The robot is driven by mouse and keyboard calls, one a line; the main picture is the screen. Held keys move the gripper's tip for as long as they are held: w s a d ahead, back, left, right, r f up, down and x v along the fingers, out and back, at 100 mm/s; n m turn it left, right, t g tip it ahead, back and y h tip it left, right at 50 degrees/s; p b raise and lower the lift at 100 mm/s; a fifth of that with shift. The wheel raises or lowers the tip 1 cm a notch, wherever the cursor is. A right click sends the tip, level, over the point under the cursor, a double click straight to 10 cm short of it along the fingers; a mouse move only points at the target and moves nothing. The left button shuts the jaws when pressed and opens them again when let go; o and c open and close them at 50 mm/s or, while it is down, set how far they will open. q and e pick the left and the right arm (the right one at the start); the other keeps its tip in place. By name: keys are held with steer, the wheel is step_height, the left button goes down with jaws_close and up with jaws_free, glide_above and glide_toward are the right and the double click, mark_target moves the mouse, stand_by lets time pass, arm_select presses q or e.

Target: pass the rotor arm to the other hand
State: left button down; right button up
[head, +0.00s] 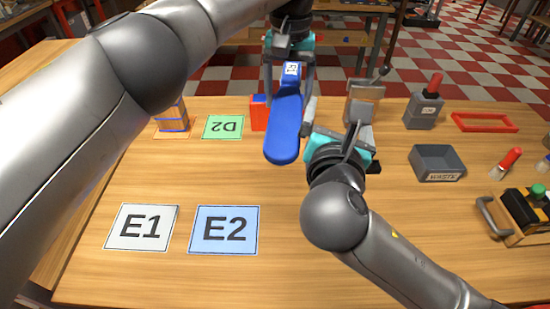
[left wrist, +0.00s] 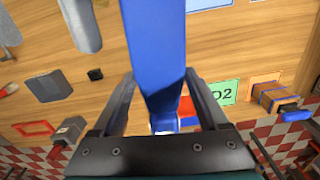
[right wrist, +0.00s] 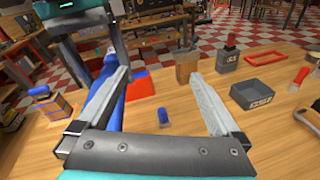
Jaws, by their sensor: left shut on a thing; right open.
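The rotor arm (head: 284,128) is a long blue bar with a rounded end and a white label near its top. My left gripper (head: 291,72) is shut on its labelled end and holds it above the table; the bar also runs between the fingers in the left wrist view (left wrist: 155,45). My right gripper (head: 330,124) is open and empty, just right of the bar in the head view. In the right wrist view, the rotor arm (right wrist: 101,108) lies beyond the left finger, partly hidden by it, not between the fingers.
Cards E1 (head: 141,227), E2 (head: 224,230) and D2 (head: 223,127) lie on the table. A red and blue block (head: 258,113) stands behind the bar. A grey tray (head: 437,162), a red frame (head: 485,122) and a toolbox (head: 525,215) are at right. The front middle is clear.

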mark_target(283, 133)
steer(key=s+a+n, duration=0.1)
steer(key=a, duration=0.1)
steer(key=s+a+r+n+y, duration=0.1)
steer(key=a, duration=0.2)
steer(key=s+a+r+n+y, duration=0.1)
steer(key=s+a, duration=0.1)
steer(key=shift+a, duration=0.2)
steer(key=s+a+g, duration=0.3)
steer(key=s, duration=0.4)
steer(key=shift+n, duration=0.4)
steer(key=x, duration=1.2)
steer(key=shift+w+a+f, duration=0.1)
steer(key=shift+a+f, duration=0.05)
steer(key=shift+f, duration=0.15)
steer(key=shift+c, duration=0.2)
steer(key=c, duration=1.5)
arm_select(q)
jaws_free()
arm_select(e)
steer(key=shift+r, duration=0.1)
jaws_close()
arm_select(q)
steer(key=shift+r, duration=0.1)
